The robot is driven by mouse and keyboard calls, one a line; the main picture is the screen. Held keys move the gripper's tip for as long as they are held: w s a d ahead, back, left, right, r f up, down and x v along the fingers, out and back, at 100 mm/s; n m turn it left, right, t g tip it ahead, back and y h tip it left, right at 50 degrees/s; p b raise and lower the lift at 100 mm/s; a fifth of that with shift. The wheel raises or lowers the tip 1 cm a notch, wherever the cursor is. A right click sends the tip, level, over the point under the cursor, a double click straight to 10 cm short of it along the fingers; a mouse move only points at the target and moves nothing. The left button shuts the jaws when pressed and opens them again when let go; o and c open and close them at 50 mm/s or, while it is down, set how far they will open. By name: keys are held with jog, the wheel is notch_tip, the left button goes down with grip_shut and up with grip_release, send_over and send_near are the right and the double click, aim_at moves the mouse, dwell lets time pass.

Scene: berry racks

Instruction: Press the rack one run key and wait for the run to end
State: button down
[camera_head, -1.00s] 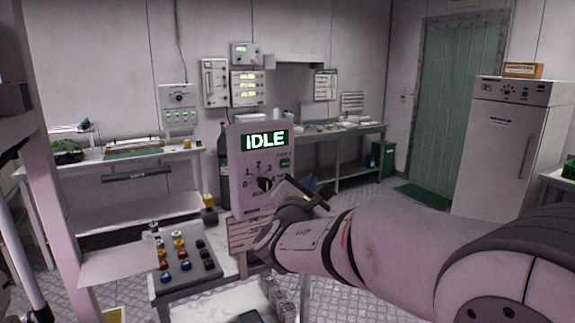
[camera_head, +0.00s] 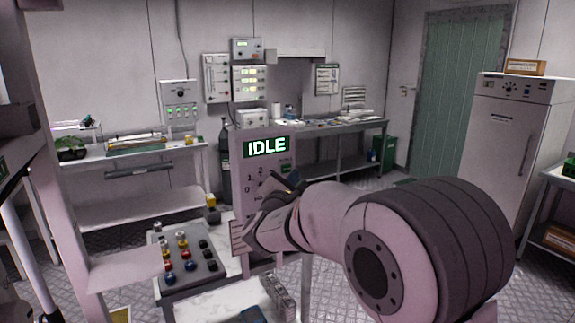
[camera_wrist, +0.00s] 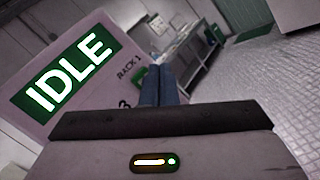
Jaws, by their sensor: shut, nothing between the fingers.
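The rack one panel (camera_head: 250,210) stands upright with a lit green display (camera_head: 267,147) reading IDLE. In the wrist view the display (camera_wrist: 67,74) also reads IDLE, with "RACK 1" printed beside it. A small green key (camera_head: 285,168) is on the panel's right side below the display. In the wrist view a green patch, likely the run key (camera_wrist: 139,78), shows just left of the fingers, partly hidden. My gripper (camera_head: 292,178) is shut and empty, in front of the panel near the key; its fingers (camera_wrist: 160,70) point at the panel's right edge. I cannot tell whether they touch it.
A grey tray of coloured knobs (camera_head: 207,276) lies on a stand left of the panel. A bench (camera_head: 350,135) runs along the back wall, and a white cabinet (camera_head: 500,150) stands at the right. Open floor lies between.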

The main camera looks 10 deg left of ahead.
aim_at(286, 169)
jog(key=shift+w+a, duration=0.35)
jog(key=shift+w, duration=0.15)
jog(key=shift+w, duration=0.15)
dwell(1.7)
jog(key=shift+w+a+b, duration=0.2)
jog(key=shift+b, duration=0.15)
jog(key=shift+w+a, duration=0.15)
jog(key=shift+w, duration=0.1)
dwell(0.4)
jog(key=shift+a+r, duration=0.1)
jog(key=shift+r, duration=0.35)
dwell(0.6)
jog(key=shift+f+b, duration=0.1)
jog(key=shift+b, duration=0.3)
